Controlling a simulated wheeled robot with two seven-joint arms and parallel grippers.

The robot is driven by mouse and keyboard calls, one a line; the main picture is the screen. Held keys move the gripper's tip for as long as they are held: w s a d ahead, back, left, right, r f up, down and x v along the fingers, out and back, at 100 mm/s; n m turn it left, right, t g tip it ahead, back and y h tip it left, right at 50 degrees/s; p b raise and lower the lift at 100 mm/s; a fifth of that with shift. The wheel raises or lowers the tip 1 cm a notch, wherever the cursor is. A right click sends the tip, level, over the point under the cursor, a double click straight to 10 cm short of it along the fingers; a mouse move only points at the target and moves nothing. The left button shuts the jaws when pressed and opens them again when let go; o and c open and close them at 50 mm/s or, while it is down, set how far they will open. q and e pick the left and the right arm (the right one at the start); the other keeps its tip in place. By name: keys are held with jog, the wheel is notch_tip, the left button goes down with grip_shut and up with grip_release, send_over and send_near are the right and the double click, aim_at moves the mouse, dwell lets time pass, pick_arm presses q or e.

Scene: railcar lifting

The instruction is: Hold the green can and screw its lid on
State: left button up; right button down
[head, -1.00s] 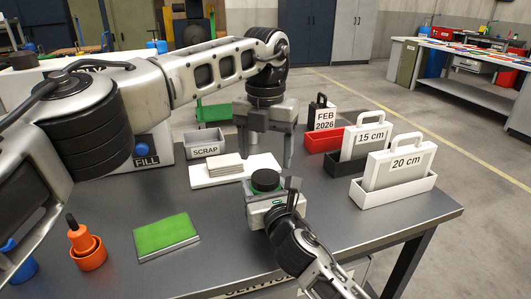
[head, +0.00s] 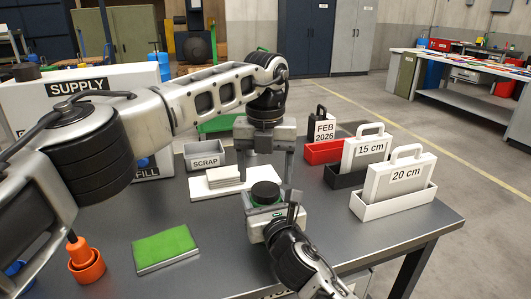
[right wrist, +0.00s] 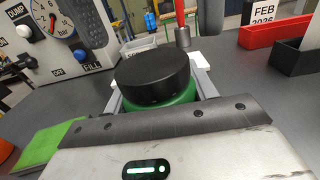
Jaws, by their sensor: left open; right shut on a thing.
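The green can (right wrist: 160,109) is upright, held between the fingers of my right gripper (right wrist: 161,97). A flat black lid (head: 265,191) sits level on top of the can; it also shows in the right wrist view (right wrist: 152,80). I cannot tell how far the threads are engaged. In the head view the can is mostly hidden by my right gripper, with a green strip showing under the lid. My left gripper (head: 266,168) points down, open and empty, just behind and above the lid, its two fingers apart. It does not appear to touch the lid.
A white board with stacked plates (head: 222,176) lies behind the can, near the grey SCRAP bin (head: 206,161). White (head: 393,204), black and red trays with labelled gauges stand to the right. The front right table is clear.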

aim_at(266, 188)
pick_arm(q)
jog(key=shift+f, duration=1.55)
jog(key=c, duration=1)
jog(key=shift+m, duration=1)
jog(key=o, duration=1.1)
jog(key=shift+c, duration=0.2)
jog(key=shift+r, duration=2.3)
jog(key=shift+c, duration=0.3)
